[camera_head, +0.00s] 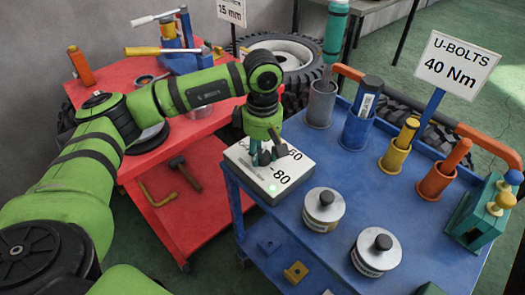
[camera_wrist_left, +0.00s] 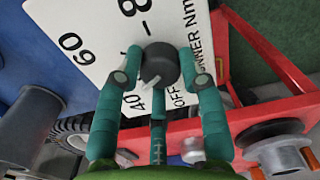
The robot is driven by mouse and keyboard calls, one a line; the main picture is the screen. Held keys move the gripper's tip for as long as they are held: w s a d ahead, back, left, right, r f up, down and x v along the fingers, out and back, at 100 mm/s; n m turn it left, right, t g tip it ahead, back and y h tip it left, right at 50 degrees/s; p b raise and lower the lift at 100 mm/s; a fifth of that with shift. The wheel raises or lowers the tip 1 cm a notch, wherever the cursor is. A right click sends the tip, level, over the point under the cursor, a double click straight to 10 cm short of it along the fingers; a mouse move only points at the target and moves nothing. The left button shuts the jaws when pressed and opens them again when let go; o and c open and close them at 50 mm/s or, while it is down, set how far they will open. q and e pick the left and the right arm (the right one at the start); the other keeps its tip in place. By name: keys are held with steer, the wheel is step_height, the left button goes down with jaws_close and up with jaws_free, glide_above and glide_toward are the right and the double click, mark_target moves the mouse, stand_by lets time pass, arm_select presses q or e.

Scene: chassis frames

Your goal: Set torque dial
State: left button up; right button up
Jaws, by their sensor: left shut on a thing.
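A white box with a torque dial (camera_head: 268,180) sits on the near left corner of the blue cart. My left gripper (camera_head: 268,157) comes down from above and is shut on the dark round knob. In the left wrist view the teal fingers (camera_wrist_left: 160,82) grip the knob (camera_wrist_left: 157,66) from its sides. A pale pointer on the knob lies on the side toward the 40 mark. A sign (camera_head: 457,64) reads "U-BOLTS 40 Nm". My right gripper is out of view.
The blue cart (camera_head: 290,238) also carries two silver round weights (camera_head: 323,209) with black knobs, and several tool holders (camera_head: 396,154). A green device (camera_head: 485,210) stands at its right edge. A red cart (camera_head: 195,130) stands at the left, with a tyre (camera_head: 290,60) behind.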

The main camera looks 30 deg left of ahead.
mark_target(263, 154)
arm_select(q)
steer(key=o, duration=1.1)
steer(key=shift+o, duration=0.2)
step_height(263, 154, up, 12)
